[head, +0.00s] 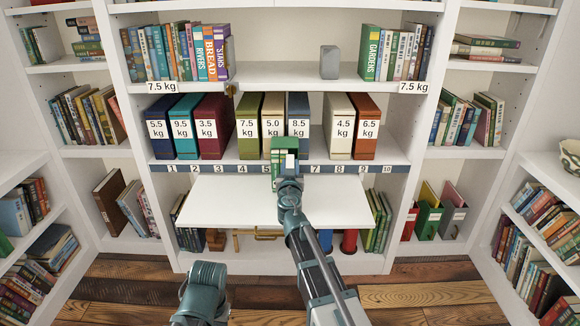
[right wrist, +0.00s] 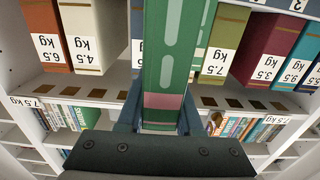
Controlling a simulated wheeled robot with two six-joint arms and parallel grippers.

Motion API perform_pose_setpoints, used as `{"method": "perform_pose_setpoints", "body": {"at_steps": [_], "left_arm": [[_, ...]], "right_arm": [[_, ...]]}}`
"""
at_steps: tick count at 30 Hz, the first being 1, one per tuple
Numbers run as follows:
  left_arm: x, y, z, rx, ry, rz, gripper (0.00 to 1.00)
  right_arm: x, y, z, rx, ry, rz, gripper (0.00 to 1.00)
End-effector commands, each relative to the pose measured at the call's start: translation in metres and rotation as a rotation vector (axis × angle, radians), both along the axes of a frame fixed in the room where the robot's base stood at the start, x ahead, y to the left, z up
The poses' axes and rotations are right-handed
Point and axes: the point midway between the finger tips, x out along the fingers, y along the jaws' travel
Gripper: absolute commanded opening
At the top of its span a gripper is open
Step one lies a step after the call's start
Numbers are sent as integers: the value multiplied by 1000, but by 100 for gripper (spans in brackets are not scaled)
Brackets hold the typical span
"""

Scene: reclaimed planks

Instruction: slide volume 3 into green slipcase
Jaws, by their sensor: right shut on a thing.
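My right gripper (head: 284,170) is shut on a green book (head: 277,152) and holds it upright in front of the shelf of weight-labelled volumes, by the 5.0 kg volume (head: 273,110) and the 8.5 kg volume (head: 298,112). In the right wrist view the green book (right wrist: 172,60) stands between the fingers (right wrist: 160,118), with pale panels and a pink band on its spine. I cannot read a volume number on it. A green case (head: 429,222) with a label stands on the low right shelf; I cannot tell if it is the slipcase.
Below the numbered shelf edge (head: 345,169), a white pull-out board (head: 235,203) is bare. The labelled row has gaps around the held book and beside the 4.5 kg volume (head: 340,115). A grey block (head: 329,62) stands on the shelf above.

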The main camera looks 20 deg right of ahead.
Motion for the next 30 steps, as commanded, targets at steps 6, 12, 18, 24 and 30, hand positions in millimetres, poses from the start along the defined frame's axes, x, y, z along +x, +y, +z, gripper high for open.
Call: {"method": "perform_pose_setpoints", "body": {"at_steps": [6,12,18,24,30], "left_arm": [[0,0,0,0,0,0,0],[0,0,0,0,0,0,0],[0,0,0,0,0,0,0],[0,0,0,0,0,0,0],[0,0,0,0,0,0,0]], "right_arm": [[2,-1,0,0,0,0,0],[6,-2,0,0,0,0,0],[11,-4,0,0,0,0,0],[11,-4,0,0,0,0,62],[11,-4,0,0,0,0,70]]}}
